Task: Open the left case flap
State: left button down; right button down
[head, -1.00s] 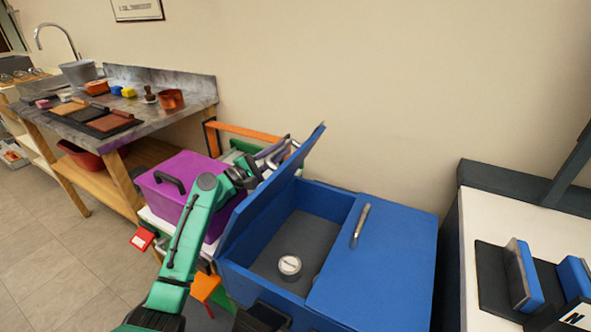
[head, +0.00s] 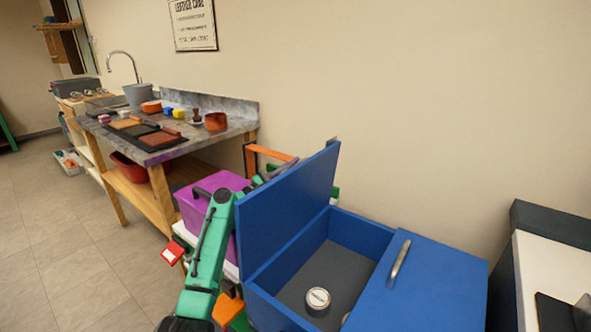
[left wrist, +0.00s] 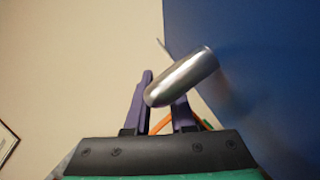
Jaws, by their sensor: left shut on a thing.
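The blue case (head: 345,235) is in the head view. Its left flap (head: 290,210) stands raised, close to upright. The right flap (head: 430,280) lies shut, with a metal handle (head: 400,263) on it. My left arm reaches behind the left flap, and the flap hides most of the gripper in the head view. In the left wrist view, the two purple fingers of my left gripper (left wrist: 162,98) are closed around the silver flap handle (left wrist: 185,75), beside the blue flap face (left wrist: 250,70). My right gripper is not in view.
A round tin (head: 317,298) lies on the grey floor of the open left half. A purple box (head: 212,205) stands left of the case. A workbench (head: 220,132) is further back left. A white-topped counter (head: 545,265) is at the right.

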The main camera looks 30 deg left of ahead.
pick_arm(q)
jog(key=shift+a, duration=0.1)
jog(key=c, duration=0.8)
grip_release()
jog(key=shift+o, duration=0.2)
jog(key=shift+s+a+f, duration=0.1)
jog(key=shift+s+f, duration=0.2)
jog(key=shift+s, duration=0.1)
jog(key=b+v, duration=0.1)
jog(key=v, duration=1.2)
jog(key=shift+s+b, duration=0.3)
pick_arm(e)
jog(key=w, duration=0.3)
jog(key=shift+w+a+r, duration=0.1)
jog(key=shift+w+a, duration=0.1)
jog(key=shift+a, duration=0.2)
pick_arm(q)
jog(key=shift+a, duration=0.1)
